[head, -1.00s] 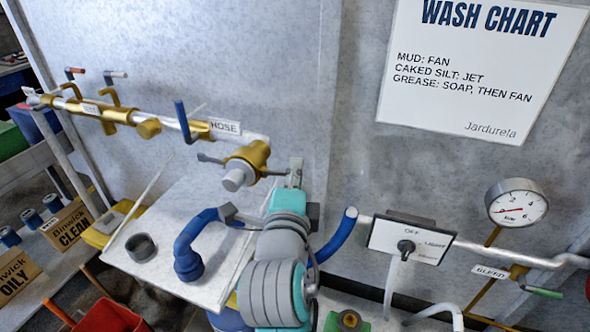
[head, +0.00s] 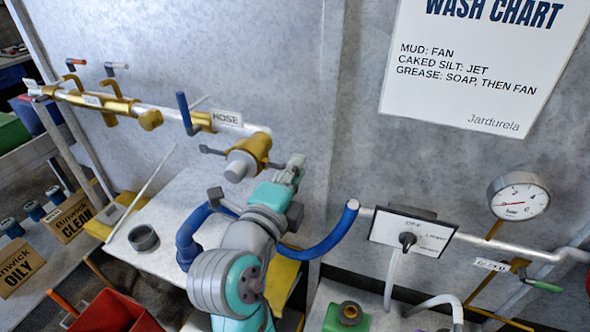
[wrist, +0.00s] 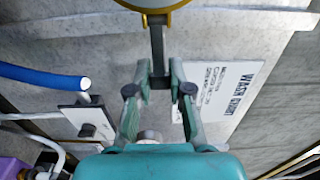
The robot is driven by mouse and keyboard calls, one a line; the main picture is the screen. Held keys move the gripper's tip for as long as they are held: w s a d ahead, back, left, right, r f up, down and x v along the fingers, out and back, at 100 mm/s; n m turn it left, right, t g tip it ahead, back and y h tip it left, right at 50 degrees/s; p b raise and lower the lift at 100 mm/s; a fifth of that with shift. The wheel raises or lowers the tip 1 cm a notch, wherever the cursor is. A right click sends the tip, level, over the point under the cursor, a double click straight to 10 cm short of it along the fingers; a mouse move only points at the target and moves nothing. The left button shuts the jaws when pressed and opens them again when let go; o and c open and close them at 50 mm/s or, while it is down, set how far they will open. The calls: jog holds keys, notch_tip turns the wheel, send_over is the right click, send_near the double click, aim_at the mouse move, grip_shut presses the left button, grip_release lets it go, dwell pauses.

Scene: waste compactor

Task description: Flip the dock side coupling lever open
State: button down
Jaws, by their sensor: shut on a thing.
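The brass coupling (head: 250,152) with a grey round end sits on the wall pipe below the HOSE label. One grey lever (head: 211,150) sticks out on its left side. A second lever, on its right, reaches my gripper (head: 291,169). In the wrist view, this dark grey lever (wrist: 157,42) runs from a yellow ring (wrist: 150,4) down between the fingertips of my gripper (wrist: 159,76). The gripper is shut on its end. The fingers hide part of the lever in the head view. I cannot tell from labels which lever is the dock side one.
A blue upright handle (head: 184,112) stands by the HOSE label (head: 228,119). A blue hose (head: 325,240) curves close to the right of my arm. A selector panel (head: 412,238) and gauge (head: 518,196) are further right. A grey ring (head: 143,238) lies on the pale board below.

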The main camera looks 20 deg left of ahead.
jog(key=c, duration=1)
grip_release()
jog(key=shift+c, duration=0.2)
jog(key=s, duration=0.7)
jog(key=shift+s+d, duration=0.15)
jog(key=shift+s, duration=0.1)
